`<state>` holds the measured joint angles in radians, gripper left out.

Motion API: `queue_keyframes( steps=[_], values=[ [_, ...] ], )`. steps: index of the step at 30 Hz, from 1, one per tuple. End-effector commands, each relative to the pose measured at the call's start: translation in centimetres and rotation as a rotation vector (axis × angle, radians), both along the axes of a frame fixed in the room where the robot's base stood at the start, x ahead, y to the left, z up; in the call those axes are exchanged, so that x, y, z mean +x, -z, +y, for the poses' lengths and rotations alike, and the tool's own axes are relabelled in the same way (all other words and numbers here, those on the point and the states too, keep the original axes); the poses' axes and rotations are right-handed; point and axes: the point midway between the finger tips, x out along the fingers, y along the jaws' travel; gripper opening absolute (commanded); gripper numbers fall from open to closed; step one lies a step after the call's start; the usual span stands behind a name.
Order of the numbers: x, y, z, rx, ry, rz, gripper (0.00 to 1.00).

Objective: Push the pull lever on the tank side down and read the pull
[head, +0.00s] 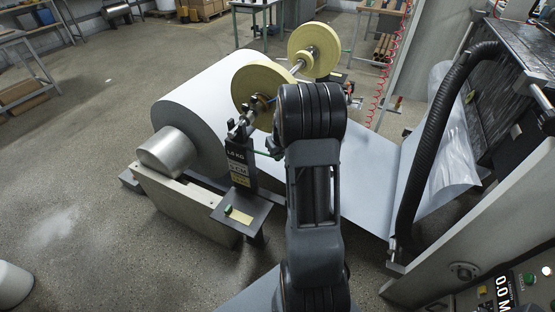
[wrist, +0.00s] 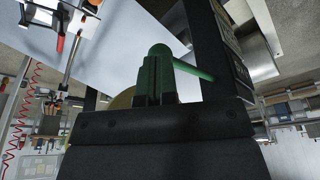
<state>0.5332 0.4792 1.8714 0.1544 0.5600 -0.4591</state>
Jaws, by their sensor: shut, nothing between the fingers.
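A green lever (head: 264,153) sticks out to the right from a black post (head: 238,172) beside the big white roll; my arm hides its far end. The post bears a small display (head: 236,154) that seems to read about 1.0 KG; the first digits are too small to be sure. In the wrist view the lever (wrist: 192,70) runs from the post to a rounded green knob (wrist: 160,50). My gripper (wrist: 155,70) is shut and empty, its fingertips close to the knob; I cannot tell whether they touch. In the head view my arm hides the gripper.
Two yellowish discs (head: 314,48) stand behind. A black hose (head: 435,140) and a machine panel reading 0.0 M (head: 503,292) are right.

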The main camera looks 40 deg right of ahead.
Motion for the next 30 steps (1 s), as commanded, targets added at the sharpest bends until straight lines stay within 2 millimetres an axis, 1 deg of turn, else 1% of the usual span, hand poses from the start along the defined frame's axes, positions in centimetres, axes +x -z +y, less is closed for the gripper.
queue_keyframes(
  steps=[11, 17, 24, 26, 30],
  values=[
    [0.0, 0.2, 0.0, 0.000, 0.000, 0.000, 0.00],
    [0.0, 1.7, 0.0, 0.001, 0.000, 0.001, 0.00],
    [0.0, 4.3, 0.0, 0.001, 0.000, 0.001, 0.00],
    [0.0, 4.6, 0.0, 0.001, 0.000, 0.001, 0.00],
    [0.0, 4.2, 0.0, 0.001, 0.000, 0.002, 0.00]
  ],
)
